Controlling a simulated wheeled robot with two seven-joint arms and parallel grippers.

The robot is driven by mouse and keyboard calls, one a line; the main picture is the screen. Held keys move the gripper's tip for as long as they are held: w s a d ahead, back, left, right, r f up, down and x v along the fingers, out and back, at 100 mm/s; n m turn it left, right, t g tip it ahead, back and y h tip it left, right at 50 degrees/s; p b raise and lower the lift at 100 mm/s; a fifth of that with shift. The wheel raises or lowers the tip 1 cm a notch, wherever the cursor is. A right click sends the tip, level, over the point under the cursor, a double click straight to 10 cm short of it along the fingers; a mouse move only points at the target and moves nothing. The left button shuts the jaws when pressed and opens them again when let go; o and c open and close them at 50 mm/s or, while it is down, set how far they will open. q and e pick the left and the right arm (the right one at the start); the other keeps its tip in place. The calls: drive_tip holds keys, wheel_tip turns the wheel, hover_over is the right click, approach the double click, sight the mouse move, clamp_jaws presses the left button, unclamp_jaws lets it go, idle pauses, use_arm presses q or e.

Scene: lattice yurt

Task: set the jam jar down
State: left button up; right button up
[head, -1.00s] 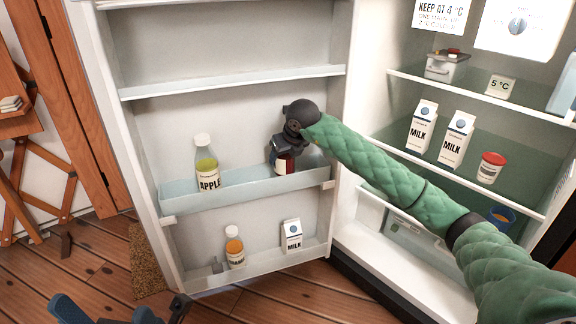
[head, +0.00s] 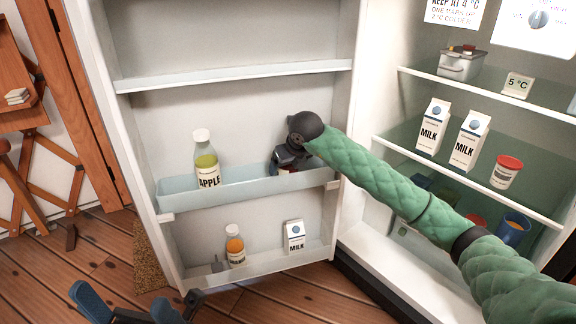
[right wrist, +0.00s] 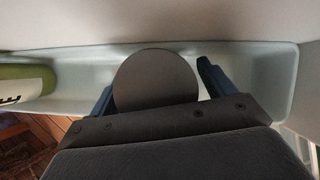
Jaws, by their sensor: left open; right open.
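The jam jar (head: 288,170) stands in the middle door bin, mostly hidden behind my right gripper (head: 286,163); only a sliver of red shows in the head view. In the right wrist view its round dark lid (right wrist: 155,77) sits between the fingers of my right gripper (right wrist: 160,84). That gripper is open, one finger on each side, with a gap visible at the right finger. The middle door bin (head: 240,192) is pale and translucent. My left gripper (head: 137,306) is open and empty at the lower left, over the floor.
An apple juice bottle (head: 206,165) stands at the left of the same bin. The lower bin holds an orange bottle (head: 235,247) and a small milk carton (head: 294,237). Fridge shelves at right hold milk cartons (head: 433,127) and a red-lidded tub (head: 507,172). A door shelf (head: 235,77) runs above.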

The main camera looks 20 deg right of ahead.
drive_tip(key=shift+s+r, duration=0.1)
drive_tip(key=shift+r, duration=0.15)
drive_tip(key=a+p+v, duration=0.1)
drive_tip(key=p+v, duration=0.1)
drive_tip(key=v, duration=0.9)
drive_tip(key=shift+d+r, duration=0.25)
drive_tip(key=shift+d, duration=0.25)
drive_tip(key=shift+s, duration=0.1)
